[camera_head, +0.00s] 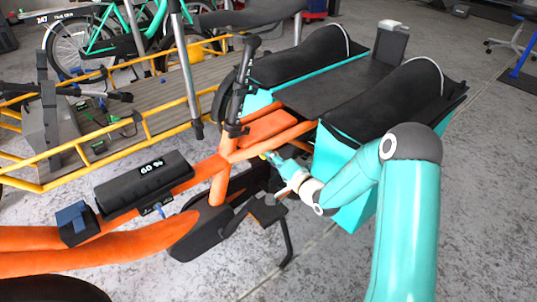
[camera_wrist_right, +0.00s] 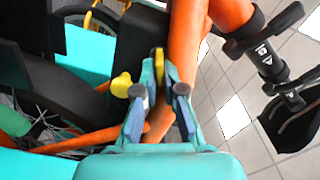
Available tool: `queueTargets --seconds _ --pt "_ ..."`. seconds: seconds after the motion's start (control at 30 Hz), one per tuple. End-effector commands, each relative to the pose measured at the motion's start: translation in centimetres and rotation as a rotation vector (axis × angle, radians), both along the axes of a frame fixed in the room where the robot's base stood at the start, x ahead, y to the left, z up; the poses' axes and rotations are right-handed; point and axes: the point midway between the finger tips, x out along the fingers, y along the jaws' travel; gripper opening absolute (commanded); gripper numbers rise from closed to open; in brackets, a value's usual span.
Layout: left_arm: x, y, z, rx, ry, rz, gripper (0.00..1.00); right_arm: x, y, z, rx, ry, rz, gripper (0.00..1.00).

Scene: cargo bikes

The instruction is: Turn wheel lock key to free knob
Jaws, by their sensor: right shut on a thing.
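My right gripper (camera_wrist_right: 161,85) is shut on a flat yellow piece, which looks like the wheel lock key (camera_wrist_right: 158,57), between its fingertips in the right wrist view. A yellow knob (camera_wrist_right: 121,85) sticks out just left of the fingers, apart from them. In the head view my right gripper (camera_head: 272,158) reaches in from the right, under the orange frame tube behind the seat post; the key and the lock are too small or hidden there to make out. My left gripper is not in view.
The orange cargo bike frame (camera_head: 262,148) runs close above the gripper, with a dark bag (camera_head: 290,62) and teal-sided box behind. A battery reading 60 % (camera_head: 143,182) and a pedal crank (camera_head: 284,228) are near. The yellow cargo bike (camera_head: 75,171) stands left.

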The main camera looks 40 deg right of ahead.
Motion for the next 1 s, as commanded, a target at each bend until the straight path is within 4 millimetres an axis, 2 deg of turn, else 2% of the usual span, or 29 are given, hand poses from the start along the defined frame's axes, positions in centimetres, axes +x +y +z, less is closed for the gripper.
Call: queueTargets --seconds 0.2,0.5,1.0 --pt "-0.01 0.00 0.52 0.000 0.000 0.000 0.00 -0.06 -0.35 -0.28 0.182 0.019 -0.008 0.00" --pt "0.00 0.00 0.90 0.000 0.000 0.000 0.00 -0.08 -0.45 -0.48 0.347 0.030 -0.010 0.00" --pt "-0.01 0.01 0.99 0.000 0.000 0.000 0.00 -0.12 -0.55 -0.68 0.402 0.037 -0.013 0.00"
